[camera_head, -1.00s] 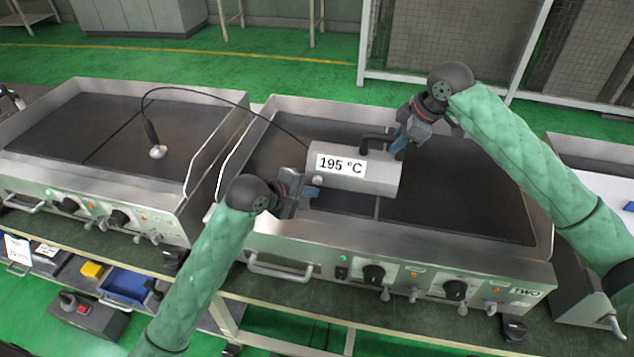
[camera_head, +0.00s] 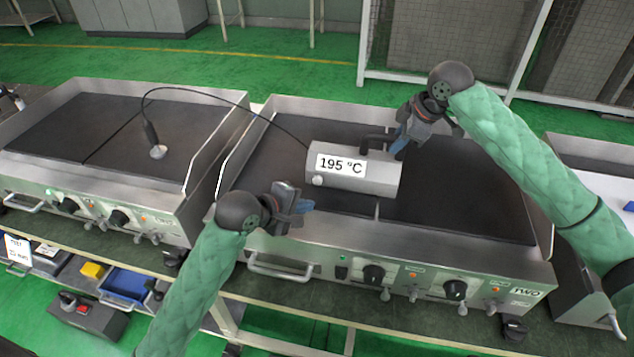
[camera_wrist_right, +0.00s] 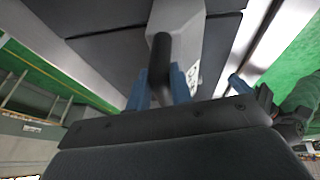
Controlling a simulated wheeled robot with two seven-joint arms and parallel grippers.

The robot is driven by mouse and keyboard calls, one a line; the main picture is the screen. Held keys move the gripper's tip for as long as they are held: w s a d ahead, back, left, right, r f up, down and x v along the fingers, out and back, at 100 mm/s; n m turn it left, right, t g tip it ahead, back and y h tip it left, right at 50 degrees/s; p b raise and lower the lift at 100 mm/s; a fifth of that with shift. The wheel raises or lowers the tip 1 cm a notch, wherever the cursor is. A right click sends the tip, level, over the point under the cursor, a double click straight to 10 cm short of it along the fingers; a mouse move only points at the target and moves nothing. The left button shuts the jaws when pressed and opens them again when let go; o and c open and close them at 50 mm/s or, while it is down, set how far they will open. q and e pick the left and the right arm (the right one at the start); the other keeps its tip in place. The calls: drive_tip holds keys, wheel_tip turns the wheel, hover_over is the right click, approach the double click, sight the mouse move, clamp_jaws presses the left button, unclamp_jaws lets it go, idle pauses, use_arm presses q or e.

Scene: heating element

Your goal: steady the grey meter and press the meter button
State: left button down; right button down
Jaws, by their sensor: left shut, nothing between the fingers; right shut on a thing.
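The grey meter (camera_head: 375,179) sits on the dark plate of the right griddle, its display reading 195 °C. The meter button (camera_head: 318,180) is a pale round knob at the lower left of the meter's front. My right gripper (camera_head: 401,143) is shut on the black handle (camera_head: 375,139) at the back of the meter. The right wrist view shows the blue fingers on both sides of this handle (camera_wrist_right: 161,62). My left gripper (camera_head: 306,205) is shut and empty, a little left of and in front of the button, apart from it.
A black cable runs from the meter to a probe (camera_head: 157,150) standing on the left griddle (camera_head: 60,115). The right griddle's front (camera_head: 420,280) carries knobs and a handle below my left gripper. The right part of its plate is bare.

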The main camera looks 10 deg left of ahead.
drive_tip(key=c, duration=1.2)
unclamp_jaws()
drive_tip(key=shift+o, duration=0.2)
